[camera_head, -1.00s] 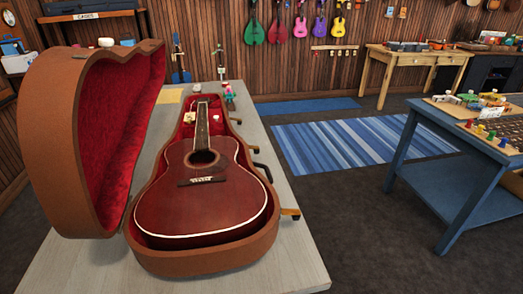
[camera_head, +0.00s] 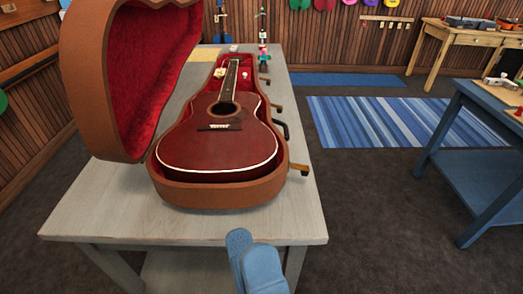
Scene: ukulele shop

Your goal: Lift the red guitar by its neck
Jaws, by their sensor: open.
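The red guitar (camera_head: 219,140) lies face up in an open brown case (camera_head: 225,193) with a red lining, on a grey table. Its dark neck (camera_head: 231,80) points away from me toward the far end of the case. The case lid (camera_head: 115,110) stands open on the left. My blue gripper (camera_head: 250,249) shows at the bottom edge, in front of the table's near edge. It is open and empty, well short of the guitar, and touches nothing that I can see.
The grey table (camera_head: 110,210) has bare room in front of the case. Latches and a handle stick out on the case's right side. A small colourful figure (camera_head: 263,58) stands beyond the case. A blue table (camera_head: 480,150) is at the right, with clear floor between.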

